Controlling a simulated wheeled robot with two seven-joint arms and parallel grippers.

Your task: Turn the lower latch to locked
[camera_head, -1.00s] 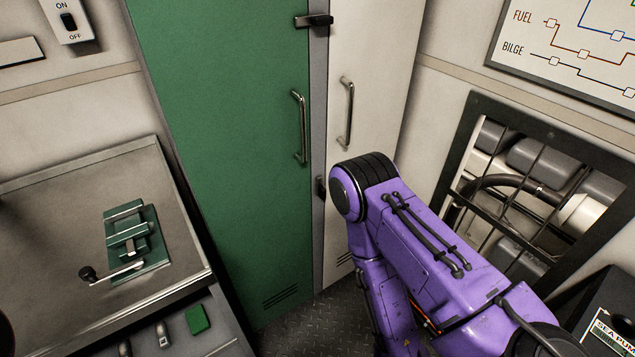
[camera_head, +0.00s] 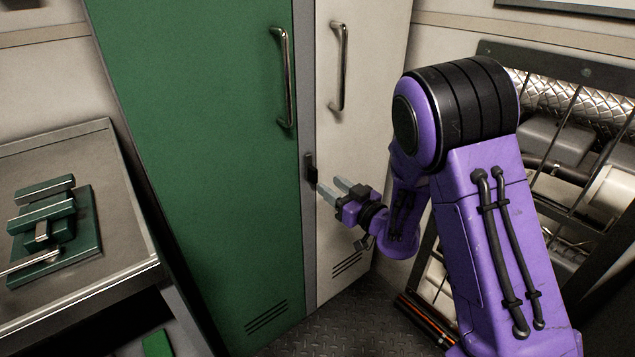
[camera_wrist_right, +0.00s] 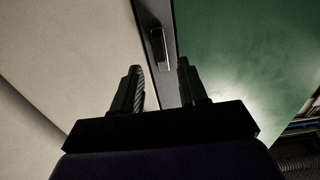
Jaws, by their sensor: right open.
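The lower latch (camera_head: 311,168) is a small dark handle on the grey strip between the green door (camera_head: 205,150) and the white door (camera_head: 358,60). It stands upright along the strip. My right gripper (camera_head: 330,185) is open and empty, its fingertips just right of and slightly below the latch. In the right wrist view, the latch (camera_wrist_right: 161,48) shows beyond the open fingers (camera_wrist_right: 160,75), between their tips in the picture. I see no clear contact. My left gripper is not in view.
Metal pull handles (camera_head: 284,78) and (camera_head: 340,65) stand out above the latch. A bench with a green clamp fixture (camera_head: 55,235) is at left. A barred opening with pipes (camera_head: 570,140) is at right. Bare floor (camera_head: 335,315) lies below the doors.

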